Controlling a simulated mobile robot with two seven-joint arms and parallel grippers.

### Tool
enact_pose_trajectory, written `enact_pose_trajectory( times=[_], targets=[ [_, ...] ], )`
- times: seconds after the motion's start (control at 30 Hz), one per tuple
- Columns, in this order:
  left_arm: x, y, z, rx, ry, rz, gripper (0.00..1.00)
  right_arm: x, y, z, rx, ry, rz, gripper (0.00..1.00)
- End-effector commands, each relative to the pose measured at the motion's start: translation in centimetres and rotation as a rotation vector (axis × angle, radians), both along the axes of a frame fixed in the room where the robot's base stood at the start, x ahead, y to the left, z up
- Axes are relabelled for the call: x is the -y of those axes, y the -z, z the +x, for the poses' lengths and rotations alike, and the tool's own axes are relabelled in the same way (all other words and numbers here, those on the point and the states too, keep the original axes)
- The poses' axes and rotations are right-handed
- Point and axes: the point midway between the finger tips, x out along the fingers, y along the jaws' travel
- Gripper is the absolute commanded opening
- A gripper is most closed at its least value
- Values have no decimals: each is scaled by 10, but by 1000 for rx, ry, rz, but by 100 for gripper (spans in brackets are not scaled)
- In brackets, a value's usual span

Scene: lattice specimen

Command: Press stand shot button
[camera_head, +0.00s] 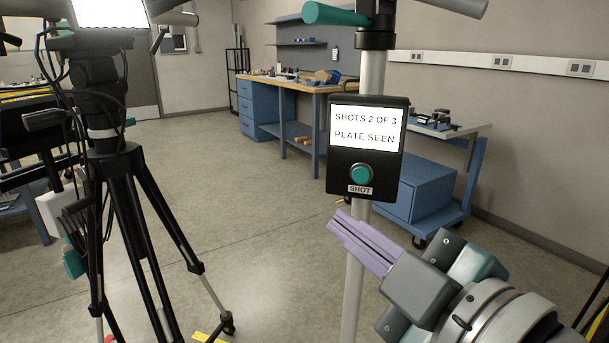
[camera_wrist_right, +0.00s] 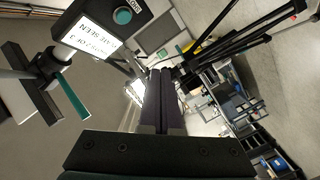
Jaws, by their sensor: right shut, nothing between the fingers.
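The shot button (camera_head: 361,174) is a round teal button on a black control box (camera_head: 392,170) mounted on a grey metal stand pole (camera_head: 372,75). The box's screen (camera_head: 366,128) reads "SHOTS 2 OF 3" and "PLATE SEEN", and a "SHOT" label sits below the button. My right gripper (camera_head: 340,222) has purple fingers, shut and empty. It is below the box, and its tips look apart from the button. In the right wrist view the button (camera_wrist_right: 122,16) shows at the top, left of the shut fingers (camera_wrist_right: 160,85). My left gripper is not in view.
A black tripod (camera_head: 125,170) with camera gear and a bright panel (camera_head: 108,12) stands at the left. A blue cart (camera_head: 430,195) is behind the box, and a workbench (camera_head: 290,85) stands farther back. The middle floor is open.

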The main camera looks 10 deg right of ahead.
Motion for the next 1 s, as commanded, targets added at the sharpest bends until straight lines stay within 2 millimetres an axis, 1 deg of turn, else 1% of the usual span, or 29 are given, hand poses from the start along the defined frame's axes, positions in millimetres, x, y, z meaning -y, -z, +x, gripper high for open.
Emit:
enact_pose_trajectory(
  times=[0.17, 0.4, 0.6, 0.8, 1.0],
  targets=[
    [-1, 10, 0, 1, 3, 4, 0, 9, 2, 15, 4, 1, -3, 0],
    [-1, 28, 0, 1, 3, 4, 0, 27, 3, 44, 4, 1, -3, 0],
    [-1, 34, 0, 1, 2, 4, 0, 38, 2, 63, 0, -1, -4, 0],
    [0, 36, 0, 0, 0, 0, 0, 44, 1, 72, 0, 0, -1, 0],
    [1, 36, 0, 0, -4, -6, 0, 45, 0, 73, -1, 0, 0, 0]
  ],
)
